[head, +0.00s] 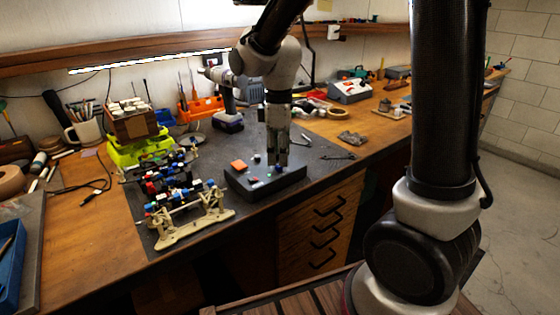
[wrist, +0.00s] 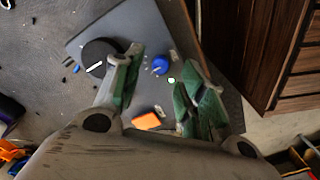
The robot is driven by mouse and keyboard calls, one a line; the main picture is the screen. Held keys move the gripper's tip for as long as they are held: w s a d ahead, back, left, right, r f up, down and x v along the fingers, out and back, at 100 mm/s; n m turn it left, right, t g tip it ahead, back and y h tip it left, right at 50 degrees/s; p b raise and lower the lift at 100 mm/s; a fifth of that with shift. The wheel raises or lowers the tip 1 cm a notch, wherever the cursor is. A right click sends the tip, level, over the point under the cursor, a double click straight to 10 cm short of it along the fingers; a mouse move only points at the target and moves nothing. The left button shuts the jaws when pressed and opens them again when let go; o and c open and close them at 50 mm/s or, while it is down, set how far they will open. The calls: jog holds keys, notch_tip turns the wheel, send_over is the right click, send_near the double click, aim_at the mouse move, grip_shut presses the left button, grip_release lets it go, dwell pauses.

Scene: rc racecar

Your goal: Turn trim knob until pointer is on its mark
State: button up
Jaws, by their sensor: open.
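The dark control box (head: 262,187) lies on the workbench mat in the head view; its top plate (wrist: 105,30) shows in the wrist view. On it are a large black knob (wrist: 100,57) with a white pointer line and a small blue knob (wrist: 160,66). I cannot tell from any label which is the trim knob. My gripper (head: 278,166) points down over the box. In the wrist view my gripper (wrist: 161,68) is open, its green-padded fingers either side of the blue knob. The left finger is close to the black knob. Contact cannot be told.
The box also bears an orange block-like part (wrist: 146,121), a lit green spot (wrist: 171,80) and small pale pieces. A cream and black car chassis (head: 190,222) stands left of the box. Wooden drawers (head: 320,220) are below the bench edge.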

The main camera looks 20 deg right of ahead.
aim_at(279, 168)
jog(key=shift+f, duration=1.5)
grip_shut()
jog(key=shift+m, duration=3)
grip_release()
